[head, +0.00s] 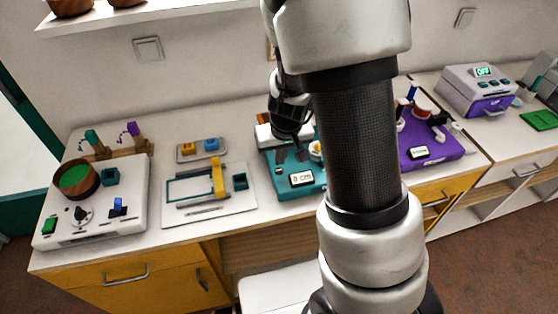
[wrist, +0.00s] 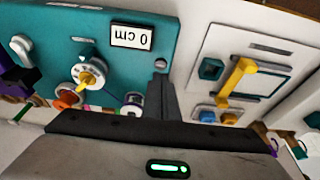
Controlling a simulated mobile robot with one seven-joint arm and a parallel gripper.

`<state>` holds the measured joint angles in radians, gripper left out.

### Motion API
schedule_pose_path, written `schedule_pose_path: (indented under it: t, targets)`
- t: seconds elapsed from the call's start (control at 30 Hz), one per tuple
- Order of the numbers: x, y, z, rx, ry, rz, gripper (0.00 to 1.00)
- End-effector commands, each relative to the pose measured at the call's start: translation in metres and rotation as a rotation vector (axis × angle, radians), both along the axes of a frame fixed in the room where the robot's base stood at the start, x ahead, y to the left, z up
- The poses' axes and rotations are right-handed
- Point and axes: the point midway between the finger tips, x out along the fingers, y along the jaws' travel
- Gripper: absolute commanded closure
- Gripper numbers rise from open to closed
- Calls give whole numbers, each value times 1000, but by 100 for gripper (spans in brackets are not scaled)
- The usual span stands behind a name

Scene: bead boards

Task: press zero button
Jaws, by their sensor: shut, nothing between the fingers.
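The teal board (head: 282,187) carries a white display reading "0 cm" (head: 301,178); both show in the wrist view, the board (wrist: 60,25) with the display (wrist: 131,37) upside down. A small dark button (head: 279,170), likely the zero button, sits left of the display; in the wrist view a small grey button-like spot (wrist: 160,63) lies just beyond the fingertips. My gripper (head: 304,152) is shut and empty, pointing down over the board. In the wrist view its fingertips (wrist: 161,78) are close to that spot; I cannot tell whether they touch it.
The teal board also holds a white dial with a yellow pointer (wrist: 86,76) and a spool (wrist: 132,103). A white board with a yellow slider (head: 217,178) lies to the left. A purple board (head: 430,150) stands to the right, partly behind my arm.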

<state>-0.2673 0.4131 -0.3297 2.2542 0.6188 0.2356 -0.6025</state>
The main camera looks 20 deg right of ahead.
Motion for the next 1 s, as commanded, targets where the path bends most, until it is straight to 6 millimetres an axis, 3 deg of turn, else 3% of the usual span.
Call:
schedule_pose_path:
  t: [0.03, 0.1, 0.4, 1.0]
  targets:
    - [-4, 1, 21, 0, -5, 3, 100]
    - [-9, 2, 38, 1, -6, 2, 100]
    - [-24, 1, 86, 1, -6, 0, 100]
    - [-26, 0, 94, 0, -6, -1, 100]
